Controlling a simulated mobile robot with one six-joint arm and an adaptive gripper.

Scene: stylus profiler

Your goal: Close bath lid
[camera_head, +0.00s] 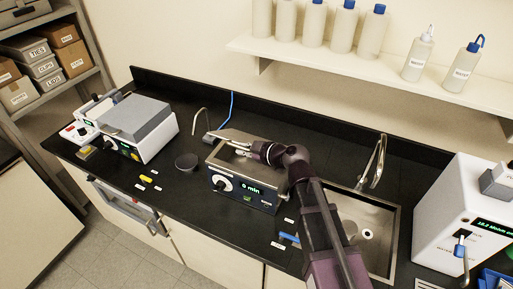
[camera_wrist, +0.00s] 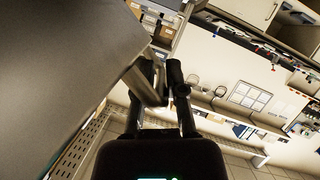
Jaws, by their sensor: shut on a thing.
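The bath (camera_head: 262,204) is a small box on the black counter with a dark front, a knob and a display reading "0 min". Its steel basin is partly visible from above, so it stands at least partly open. The grey lid (camera_head: 238,136) shows as a thin plate at the rear of the bath, partly hidden by my arm. In the wrist view the lid (camera_wrist: 65,60) is a large grey panel at left, with a metal handle (camera_wrist: 142,84) at its edge. My gripper (camera_wrist: 162,74) is shut on the handle; it also shows over the bath (camera_head: 262,150).
A sink (camera_head: 384,225) with a tap lies right of the bath, under my arm. A white instrument (camera_head: 460,215) stands farther right. A grey-lidded box (camera_head: 137,122) and a dark round dish (camera_head: 187,162) stand left. A bottle shelf (camera_head: 370,68) hangs behind.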

